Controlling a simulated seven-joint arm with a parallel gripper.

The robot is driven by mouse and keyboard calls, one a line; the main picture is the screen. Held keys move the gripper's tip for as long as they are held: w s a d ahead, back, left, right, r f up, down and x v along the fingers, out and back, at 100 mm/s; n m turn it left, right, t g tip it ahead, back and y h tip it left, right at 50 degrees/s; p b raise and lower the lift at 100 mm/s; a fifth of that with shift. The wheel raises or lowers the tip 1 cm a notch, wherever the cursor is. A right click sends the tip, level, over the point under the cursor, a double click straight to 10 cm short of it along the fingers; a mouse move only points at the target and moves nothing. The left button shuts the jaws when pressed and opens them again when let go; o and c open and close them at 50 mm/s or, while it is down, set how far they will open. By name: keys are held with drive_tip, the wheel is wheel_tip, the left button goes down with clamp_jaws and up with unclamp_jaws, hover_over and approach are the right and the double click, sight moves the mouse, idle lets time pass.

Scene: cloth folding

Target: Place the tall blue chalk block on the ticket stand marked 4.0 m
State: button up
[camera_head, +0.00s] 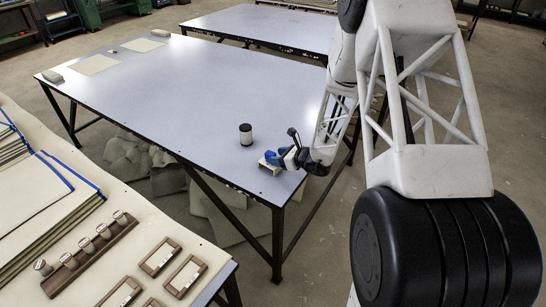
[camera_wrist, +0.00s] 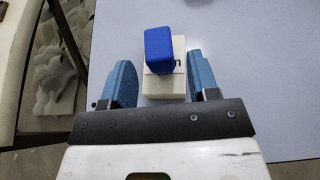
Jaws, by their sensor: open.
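The blue block (camera_wrist: 158,48) stands on a cream stand (camera_wrist: 165,88) in the wrist view. It looks set toward the left of the stand's top. A black mark shows beside the block, mostly hidden, so I cannot read the full number. In the head view the blue block (camera_head: 270,158) and the cream stand (camera_head: 265,166) are small, near the table's front right corner. My gripper (camera_wrist: 160,60) is open, its blue fingers on either side of the stand with gaps to both. In the head view my gripper (camera_head: 284,157) is just right of the block.
A dark cylinder with a pale band (camera_head: 245,134) stands behind the stand on the grey table (camera_head: 200,90). Pale sheets (camera_head: 97,65) lie at its far left. The near table holds a rack (camera_head: 90,255) of several knobbed pieces and wooden frames (camera_head: 160,257). The table's middle is clear.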

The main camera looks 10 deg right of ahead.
drive_tip(key=v, duration=0.7)
drive_tip(key=shift+s+d+r, duration=0.2)
drive_tip(key=shift+d, duration=0.05)
idle(0.4)
drive_tip(key=s+a+r+n+g, duration=0.4)
drive_tip(key=s+a+r+n, duration=0.1)
drive_tip(key=s+r+n, duration=0.3)
drive_tip(key=s+a+r+n+g, duration=0.3)
drive_tip(key=s+a+r+n, duration=0.3)
drive_tip(key=s+r, duration=0.4)
drive_tip(key=s+d+r+n+h, duration=0.2)
drive_tip(key=s+r+n+h, duration=0.3)
drive_tip(key=s, duration=0.5)
drive_tip(key=s+d+r+n+h, duration=0.2)
drive_tip(key=s+r+n+h, duration=0.2)
drive_tip(key=s+r+n, duration=0.3)
drive_tip(key=s, duration=0.4)
drive_tip(key=shift+s+r+n+h, duration=0.2)
drive_tip(key=shift+s+n+h, duration=0.05)
drive_tip(key=shift+n+h, duration=0.15)
